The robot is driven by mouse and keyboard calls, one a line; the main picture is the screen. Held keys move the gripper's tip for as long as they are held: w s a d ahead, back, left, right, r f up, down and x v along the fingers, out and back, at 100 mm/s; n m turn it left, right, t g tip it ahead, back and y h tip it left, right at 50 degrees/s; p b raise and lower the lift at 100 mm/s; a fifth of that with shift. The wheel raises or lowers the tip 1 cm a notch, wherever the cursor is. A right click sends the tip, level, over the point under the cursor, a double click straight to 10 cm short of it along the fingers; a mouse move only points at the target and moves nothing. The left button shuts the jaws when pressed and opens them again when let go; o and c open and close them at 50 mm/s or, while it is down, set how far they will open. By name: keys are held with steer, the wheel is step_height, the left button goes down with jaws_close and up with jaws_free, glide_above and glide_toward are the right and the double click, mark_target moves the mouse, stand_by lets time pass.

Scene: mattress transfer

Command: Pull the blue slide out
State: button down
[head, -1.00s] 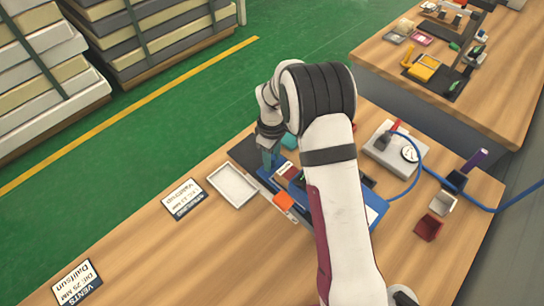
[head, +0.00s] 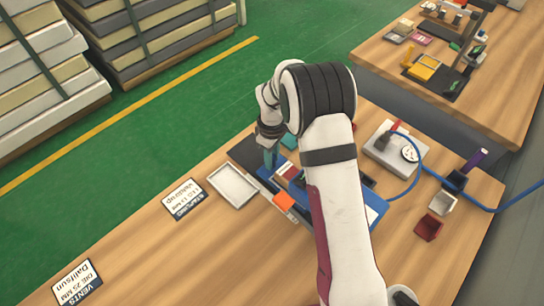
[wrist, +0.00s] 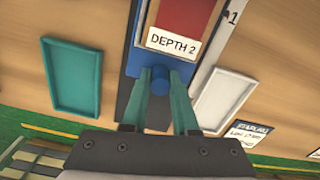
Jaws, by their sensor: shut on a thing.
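The blue slide shows in the wrist view as a blue strip (wrist: 140,45) beside a red panel (wrist: 190,12) and a white label reading "DEPTH 2" (wrist: 173,43). A round blue knob (wrist: 158,85) stands at its near end. My gripper (wrist: 162,80) has its two teal fingers shut on this knob, one on each side. In the head view my gripper (head: 269,158) is at the left end of the blue fixture (head: 372,212), and my arm hides much of the fixture.
A white tray (head: 233,186) lies close by at the left; a teal tray (wrist: 85,77) shows in the wrist view. At the right are a gauge box (head: 392,153) with a blue hose (head: 420,166) and small bins, one red (head: 428,228). The front left tabletop is mostly clear.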

stand_by(0.5)
steer(key=w+a, duration=0.7)
steer(key=w, duration=0.1)
steer(key=shift+a, duration=0.4)
steer(key=c, duration=0.7)
jaws_free()
steer(key=shift+s, duration=0.1)
step_height(320, 180, up, 16)
steer(key=shift+f, duration=0.1)
